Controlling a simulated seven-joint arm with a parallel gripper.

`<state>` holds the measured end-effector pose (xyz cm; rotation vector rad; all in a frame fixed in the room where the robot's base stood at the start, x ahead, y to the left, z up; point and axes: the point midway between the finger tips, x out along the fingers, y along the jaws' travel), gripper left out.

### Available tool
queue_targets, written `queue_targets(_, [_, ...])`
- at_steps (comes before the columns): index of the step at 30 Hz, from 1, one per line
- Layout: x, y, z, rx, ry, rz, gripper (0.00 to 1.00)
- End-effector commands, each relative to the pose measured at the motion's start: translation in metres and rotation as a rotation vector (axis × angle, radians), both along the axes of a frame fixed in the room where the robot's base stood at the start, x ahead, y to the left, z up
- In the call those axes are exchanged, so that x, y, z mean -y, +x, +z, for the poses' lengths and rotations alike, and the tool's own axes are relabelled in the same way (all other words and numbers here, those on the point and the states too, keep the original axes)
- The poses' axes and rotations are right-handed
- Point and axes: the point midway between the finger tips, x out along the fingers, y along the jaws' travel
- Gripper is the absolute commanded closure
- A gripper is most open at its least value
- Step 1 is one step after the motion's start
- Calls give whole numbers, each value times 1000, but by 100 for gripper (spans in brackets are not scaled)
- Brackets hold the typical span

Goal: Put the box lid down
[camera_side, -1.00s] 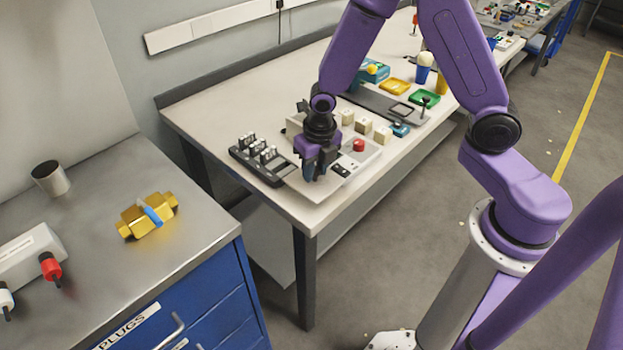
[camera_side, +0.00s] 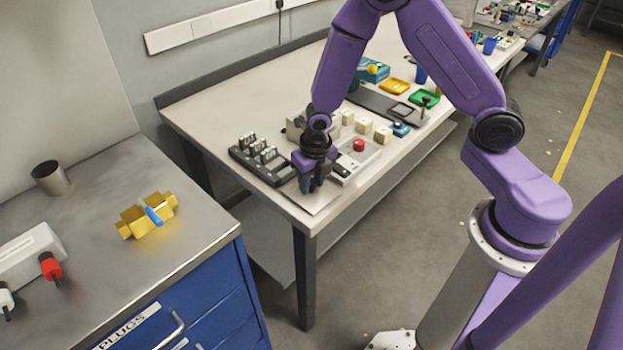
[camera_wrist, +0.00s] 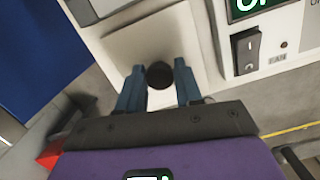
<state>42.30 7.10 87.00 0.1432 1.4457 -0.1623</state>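The box lid, a pale flat square plate, lies under my gripper at the front left corner of the bench in the side view (camera_side: 317,203) and fills the upper middle of the wrist view (camera_wrist: 125,45). Its round black knob (camera_wrist: 159,75) sits between my blue-grey fingers. My gripper (camera_side: 311,188) points down, and in the wrist view its fingertips (camera_wrist: 160,82) close in on both sides of the knob. The lid is level and low; I cannot tell whether it touches the bench top. My gripper hides part of it.
A control panel with a switch (camera_wrist: 246,50) and a red button (camera_side: 358,145) is right beside the lid. A black rack (camera_side: 262,160) stands to its left. The bench's front edge is close. A steel-topped cabinet (camera_side: 190,235) with a yellow block is across a gap.

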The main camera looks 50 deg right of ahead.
Motion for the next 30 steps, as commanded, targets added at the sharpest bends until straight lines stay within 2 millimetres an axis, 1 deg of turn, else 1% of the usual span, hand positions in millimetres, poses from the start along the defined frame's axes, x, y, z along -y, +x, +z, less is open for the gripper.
queue_targets(1, [0,0,0,0,0,0,47])
queue_targets(2, [0,0,0,0,0,0,44])
queue_targets(10, [0,0,1,1,1,-1,44])
queue_targets(14, [0,0,6,2,2,-3,44])
queue_targets(20, [-1,-2,28,5,2,-3,44])
queue_targets(30, [-2,-8,80,6,2,-2,44])
